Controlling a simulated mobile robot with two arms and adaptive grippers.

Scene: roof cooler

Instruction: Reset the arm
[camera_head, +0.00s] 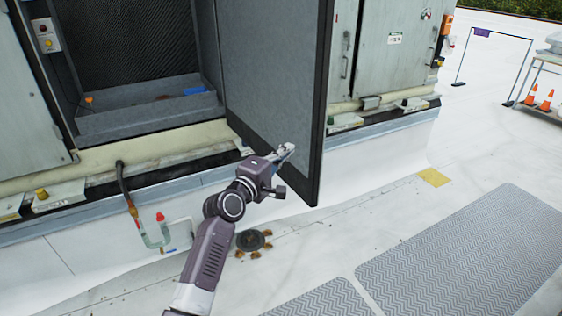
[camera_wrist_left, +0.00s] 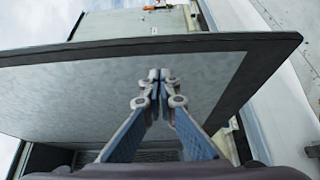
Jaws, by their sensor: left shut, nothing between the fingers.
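My left gripper (camera_head: 284,152) is at the end of my left arm, close to the inner face of the open cooler door (camera_head: 270,70). In the left wrist view the fingers of my left gripper (camera_wrist_left: 160,76) are together with nothing between them, and the grey door panel (camera_wrist_left: 70,95) spreads across behind them. I cannot tell whether the fingertips touch the panel. My right gripper is in neither view.
The open cooler bay holds a grey tray (camera_head: 150,122) with a blue item (camera_head: 194,91). A round drain (camera_head: 250,240) and grey mats (camera_head: 465,250) lie on the white roof. Orange cones (camera_head: 546,101) are far right.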

